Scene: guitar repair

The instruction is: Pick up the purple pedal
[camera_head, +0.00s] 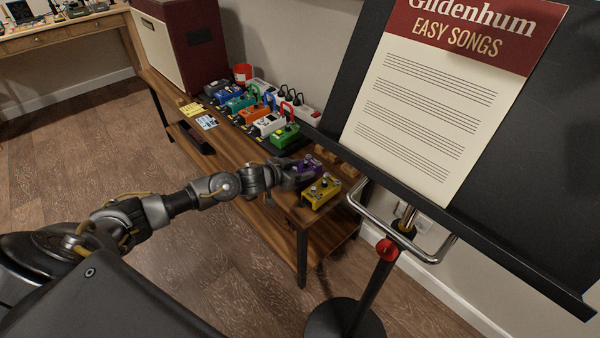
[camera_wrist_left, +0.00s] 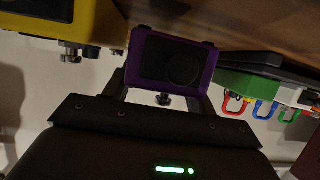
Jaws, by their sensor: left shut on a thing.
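The purple pedal (camera_head: 307,168) is near the front end of the wooden bench, partly hidden by my left gripper (camera_head: 295,177). In the left wrist view the purple pedal (camera_wrist_left: 172,64) sits between the two fingers of my left gripper (camera_wrist_left: 167,85), which is shut on it. I cannot tell whether the pedal is touching the bench or is just above it. My right gripper is not in view.
A yellow pedal (camera_head: 321,191) stands close beside the purple one at the bench (camera_head: 232,149) end. A green pedal (camera_head: 284,136) and several others with coloured cables stand farther back. A music stand (camera_head: 372,270) rises at the right. An amplifier (camera_head: 190,40) stands at the far end.

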